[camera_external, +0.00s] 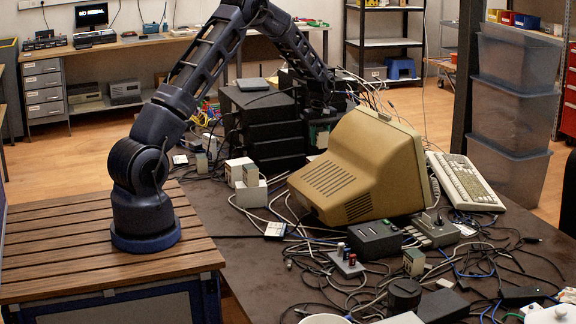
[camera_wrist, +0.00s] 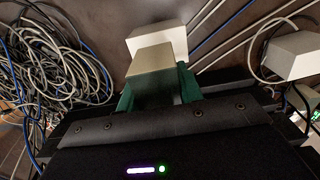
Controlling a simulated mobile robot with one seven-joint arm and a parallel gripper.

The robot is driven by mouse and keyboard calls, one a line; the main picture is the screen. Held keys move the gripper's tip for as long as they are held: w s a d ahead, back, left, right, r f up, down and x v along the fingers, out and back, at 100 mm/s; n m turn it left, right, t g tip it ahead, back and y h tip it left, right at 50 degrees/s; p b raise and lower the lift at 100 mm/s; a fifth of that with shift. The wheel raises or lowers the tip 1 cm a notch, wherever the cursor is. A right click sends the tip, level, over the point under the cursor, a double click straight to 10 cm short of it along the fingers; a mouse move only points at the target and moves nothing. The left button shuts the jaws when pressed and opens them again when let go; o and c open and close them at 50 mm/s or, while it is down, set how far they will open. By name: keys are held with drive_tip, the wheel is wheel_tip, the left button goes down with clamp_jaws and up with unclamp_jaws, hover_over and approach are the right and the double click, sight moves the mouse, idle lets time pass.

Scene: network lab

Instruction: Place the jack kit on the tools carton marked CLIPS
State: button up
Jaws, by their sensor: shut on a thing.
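My gripper (camera_wrist: 157,88) is shut on a small box with a beige top, which I take to be the jack kit (camera_wrist: 152,61). The box sits between the two green fingers. Just beyond it in the wrist view is a white carton (camera_wrist: 172,36), partly covered by the held box; I cannot tell whether they touch. No CLIPS mark is readable on any carton. In the external view my gripper (camera_external: 321,128) is behind the beige monitor, and its fingertips and load are hard to make out. White cartons (camera_external: 249,193) with small boxes stand left of the monitor.
A beige monitor (camera_external: 362,165) stands in front of my gripper, and black stacked units (camera_external: 262,125) stand left of it. Another white carton (camera_wrist: 294,56) is at right in the wrist view. Tangled cables (camera_wrist: 52,62) lie at left. Cables and small devices crowd the dark table.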

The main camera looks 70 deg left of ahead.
drive_tip(key=shift+f, duration=2.1)
drive_tip(key=shift+f, duration=0.15)
drive_tip(key=o, duration=1)
drive_tip(key=shift+o, duration=0.2)
